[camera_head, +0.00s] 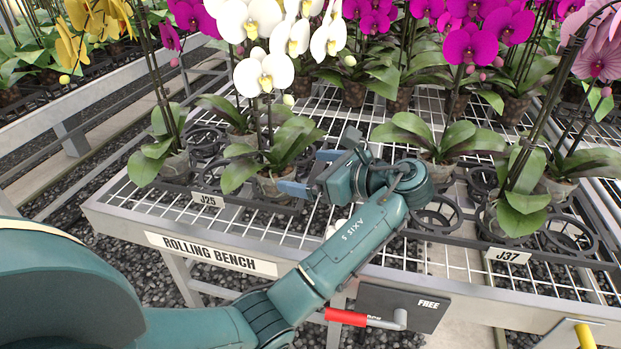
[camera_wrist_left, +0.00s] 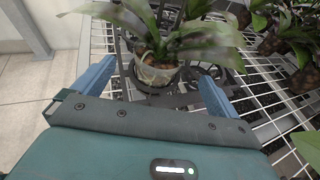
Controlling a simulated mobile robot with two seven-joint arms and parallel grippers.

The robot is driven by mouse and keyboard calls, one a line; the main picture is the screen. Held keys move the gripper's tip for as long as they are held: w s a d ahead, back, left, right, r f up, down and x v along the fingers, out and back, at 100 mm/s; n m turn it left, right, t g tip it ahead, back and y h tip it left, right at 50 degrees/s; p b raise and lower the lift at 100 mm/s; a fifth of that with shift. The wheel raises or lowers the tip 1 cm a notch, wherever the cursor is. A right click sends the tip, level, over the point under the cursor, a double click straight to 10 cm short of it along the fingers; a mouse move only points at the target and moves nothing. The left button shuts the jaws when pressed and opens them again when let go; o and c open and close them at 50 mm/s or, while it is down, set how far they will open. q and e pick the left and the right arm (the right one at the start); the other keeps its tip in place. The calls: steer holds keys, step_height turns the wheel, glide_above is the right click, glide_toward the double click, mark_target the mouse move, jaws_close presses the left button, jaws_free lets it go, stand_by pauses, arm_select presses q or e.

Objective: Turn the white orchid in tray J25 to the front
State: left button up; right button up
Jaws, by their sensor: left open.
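The white orchid (camera_head: 264,72) stands upright in a clear pot at the front of the black tray J25 (camera_head: 240,203), on the rolling bench. Its broad leaves spread over the pot. The pot also shows in the left wrist view (camera_wrist_left: 160,75), beneath the leaves. My left gripper (camera_head: 306,172) is open just right of the pot in the head view. In the left wrist view its two blue fingers lie on either side of the pot, with visible gaps to both sides. The leaves hide part of the pot's rim. My right gripper is not in view.
Another potted orchid (camera_head: 160,150) stands close at the left of the tray. Magenta orchids (camera_head: 470,45) fill the back. Tray J37 (camera_head: 480,236) holds pink orchids at the right. A red handle (camera_head: 346,317) sits below the bench's front rail. Open mesh lies between the trays.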

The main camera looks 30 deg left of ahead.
mark_target(279, 172)
arm_select(q)
steer(key=a+f+b, duration=0.1)
steer(key=b, duration=0.1)
steer(key=a+f+b, duration=0.2)
steer(key=b, duration=0.1)
steer(key=a+f+b, duration=0.1)
steer(key=a+b, duration=0.1)
steer(key=b, duration=0.1)
steer(key=shift+w+f, duration=0.15)
steer(key=shift+w, duration=0.15)
steer(key=shift+w+a+r+p, duration=0.1)
steer(key=shift+a+r+p, duration=0.45)
steer(key=shift+p, duration=0.7)
steer(key=shift+p+x, duration=0.55)
steer(key=shift+x, duration=1.3)
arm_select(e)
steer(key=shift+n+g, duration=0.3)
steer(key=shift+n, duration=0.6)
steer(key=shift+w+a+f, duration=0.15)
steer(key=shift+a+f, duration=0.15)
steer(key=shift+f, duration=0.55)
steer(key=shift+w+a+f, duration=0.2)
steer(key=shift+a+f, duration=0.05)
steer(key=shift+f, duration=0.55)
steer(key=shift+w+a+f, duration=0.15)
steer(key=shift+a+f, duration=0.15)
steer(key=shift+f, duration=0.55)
arm_select(q)
steer(key=shift+f, duration=0.15)
steer(key=shift+c, duration=0.2)
